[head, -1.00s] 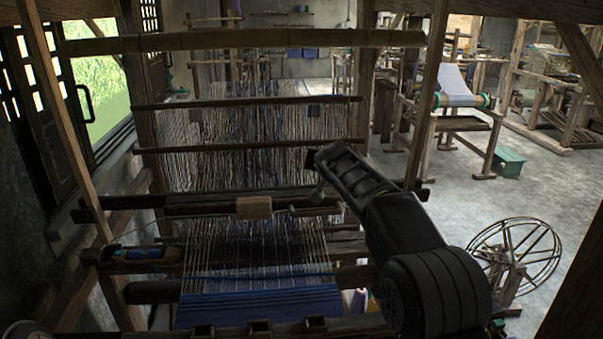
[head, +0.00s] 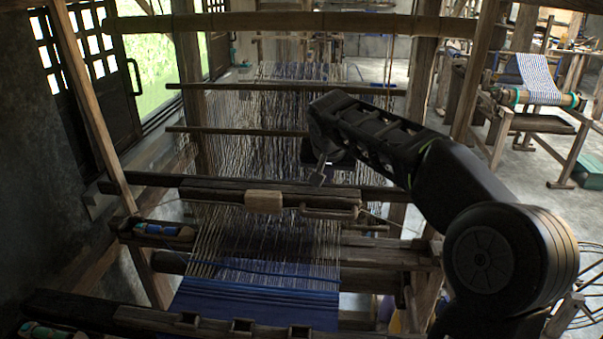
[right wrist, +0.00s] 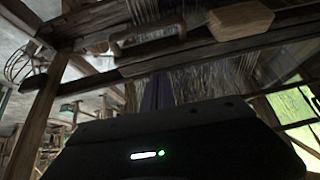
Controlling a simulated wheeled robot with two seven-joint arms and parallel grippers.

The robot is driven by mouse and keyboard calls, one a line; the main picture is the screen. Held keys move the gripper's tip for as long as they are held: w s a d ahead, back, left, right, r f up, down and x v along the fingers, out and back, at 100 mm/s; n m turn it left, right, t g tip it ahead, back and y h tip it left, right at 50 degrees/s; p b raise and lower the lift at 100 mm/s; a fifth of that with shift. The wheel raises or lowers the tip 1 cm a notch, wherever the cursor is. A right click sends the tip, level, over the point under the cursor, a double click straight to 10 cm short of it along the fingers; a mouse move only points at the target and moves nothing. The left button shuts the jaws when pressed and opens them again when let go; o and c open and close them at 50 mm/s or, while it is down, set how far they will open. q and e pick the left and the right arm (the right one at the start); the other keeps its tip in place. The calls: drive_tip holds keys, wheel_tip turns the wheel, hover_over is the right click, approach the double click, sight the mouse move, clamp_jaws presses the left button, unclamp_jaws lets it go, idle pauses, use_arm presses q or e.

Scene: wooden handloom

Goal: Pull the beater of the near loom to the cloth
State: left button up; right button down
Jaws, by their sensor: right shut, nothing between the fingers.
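The near loom's beater (head: 225,194) is a dark horizontal wooden beam across the warp, with a pale wooden block (head: 263,201) at its middle and a handle-like bar (head: 330,214) right of the block. The blue cloth (head: 255,303) lies nearer me, with a stretch of bare warp between it and the beater. My right gripper (head: 318,178) is shut and empty, pointing down just above and behind the beater, right of the block. The right wrist view shows the block (right wrist: 240,18) and bar (right wrist: 148,38) beyond my fingers (right wrist: 158,92). I cannot tell whether they touch the beater. My left gripper is not in view.
A front beam (head: 130,318) crosses below the cloth. Wooden uprights (head: 85,100) stand at the sides, and thin rods (head: 240,131) cross the warp behind the beater. A shuttle (head: 165,231) sits at left. Another loom with striped cloth (head: 540,80) stands at right.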

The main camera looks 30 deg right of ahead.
drive_tip(key=shift+s+f+g, duration=0.3)
drive_tip(key=shift+s, duration=0.15)
